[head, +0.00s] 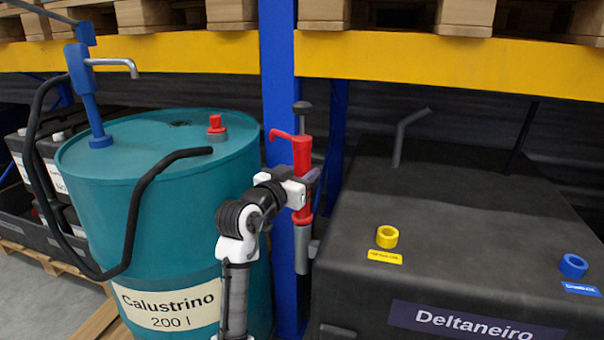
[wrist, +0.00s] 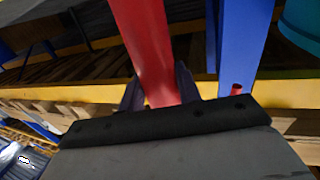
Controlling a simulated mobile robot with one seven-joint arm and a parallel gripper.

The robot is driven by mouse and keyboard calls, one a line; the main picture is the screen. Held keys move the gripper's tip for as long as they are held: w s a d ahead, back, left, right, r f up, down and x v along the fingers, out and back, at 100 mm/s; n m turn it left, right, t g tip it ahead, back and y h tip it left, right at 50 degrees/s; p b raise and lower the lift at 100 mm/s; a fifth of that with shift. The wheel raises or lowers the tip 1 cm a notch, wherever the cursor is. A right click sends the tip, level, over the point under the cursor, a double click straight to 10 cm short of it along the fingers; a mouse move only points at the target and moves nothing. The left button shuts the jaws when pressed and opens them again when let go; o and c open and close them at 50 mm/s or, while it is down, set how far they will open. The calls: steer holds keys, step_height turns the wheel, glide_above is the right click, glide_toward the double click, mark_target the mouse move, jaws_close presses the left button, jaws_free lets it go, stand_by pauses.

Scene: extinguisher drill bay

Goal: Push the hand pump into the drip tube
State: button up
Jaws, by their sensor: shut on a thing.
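The red hand pump (head: 302,152) stands upright in front of the blue rack post, with a dark knob on top and a red spout to the left. My gripper (head: 308,185) is shut on its body from the front. In the wrist view the red pump body (wrist: 148,45) runs between the two dark fingers (wrist: 160,92). A grey tube (head: 302,252), which looks like the drip tube, hangs upright directly below the pump's red lower part, beside the black tank. I cannot tell whether the pump's lower end is inside it.
The teal drum (head: 150,195) on the left carries a blue pump (head: 88,100), a black hose and a red fitting (head: 217,125). The blue post (head: 279,80) is close behind.

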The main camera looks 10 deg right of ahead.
steer(key=shift+f+b, duration=0.5)
steer(key=shift+f, duration=0.05)
steer(key=o, duration=1.2)
steer(key=shift+c, duration=0.2)
steer(key=b+v, duration=0.1)
steer(key=v, duration=0.8)
stand_by(0.4)
